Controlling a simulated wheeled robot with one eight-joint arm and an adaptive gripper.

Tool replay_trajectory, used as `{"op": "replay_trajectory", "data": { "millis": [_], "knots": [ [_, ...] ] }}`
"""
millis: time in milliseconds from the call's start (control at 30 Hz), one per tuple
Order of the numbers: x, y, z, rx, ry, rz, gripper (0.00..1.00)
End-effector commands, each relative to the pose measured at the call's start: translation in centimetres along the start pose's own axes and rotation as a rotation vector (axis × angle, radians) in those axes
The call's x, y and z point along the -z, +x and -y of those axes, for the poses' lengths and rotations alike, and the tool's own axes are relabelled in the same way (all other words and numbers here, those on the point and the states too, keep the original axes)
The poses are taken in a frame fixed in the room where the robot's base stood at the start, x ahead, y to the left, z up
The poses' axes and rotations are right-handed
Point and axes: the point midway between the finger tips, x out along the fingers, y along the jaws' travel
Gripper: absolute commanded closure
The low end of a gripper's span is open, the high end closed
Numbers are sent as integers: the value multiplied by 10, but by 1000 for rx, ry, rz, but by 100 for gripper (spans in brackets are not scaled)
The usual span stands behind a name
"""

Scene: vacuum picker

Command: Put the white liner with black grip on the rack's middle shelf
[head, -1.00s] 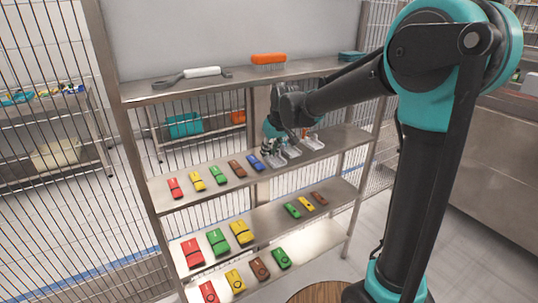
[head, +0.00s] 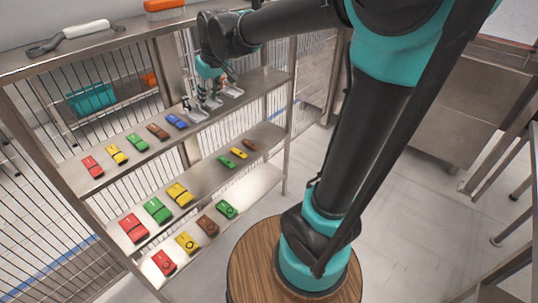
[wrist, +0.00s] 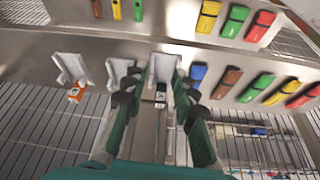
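Several white liners stand in a row on the rack's upper small-item shelf, right of the blue block. The white liner with the black grip (wrist: 163,68) is the one nearest the blue block; its black grip (wrist: 160,97) faces my camera. It also shows in the head view (head: 187,106). My gripper (wrist: 157,86) is open, with one finger on each side of this liner; I cannot tell whether they touch it. In the head view my gripper (head: 211,92) is over the row and partly hides it. Another liner (wrist: 72,67) has an orange grip (wrist: 76,91).
Red, yellow, green, brown and blue blocks (head: 177,120) fill the shelf left of the liners. The shelf below (head: 212,182) holds blocks at both ends with a bare gap between. An orange brush (head: 165,6) and a white-handled tool (head: 86,29) lie on the top shelf.

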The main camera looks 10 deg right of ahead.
Motion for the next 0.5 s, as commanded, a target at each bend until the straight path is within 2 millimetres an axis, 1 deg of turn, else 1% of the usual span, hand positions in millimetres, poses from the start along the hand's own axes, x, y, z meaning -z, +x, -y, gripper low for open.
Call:
{"op": "replay_trajectory", "data": {
  "millis": [33,67,100,167,200,267,300,400,500],
  "knots": [
    [-36,10,-19,-23,57,3,73],
    [-59,16,-30,-37,94,4,73],
    [-91,25,-42,-55,143,6,73],
    [-138,36,-56,-84,217,9,73],
    [-169,43,-63,-102,263,11,73],
    [-212,52,-69,-126,326,13,73],
    [-237,57,-71,-140,364,14,73],
    [-285,66,-71,-167,436,16,73],
    [-312,71,-69,-182,475,18,73]
  ]
}}
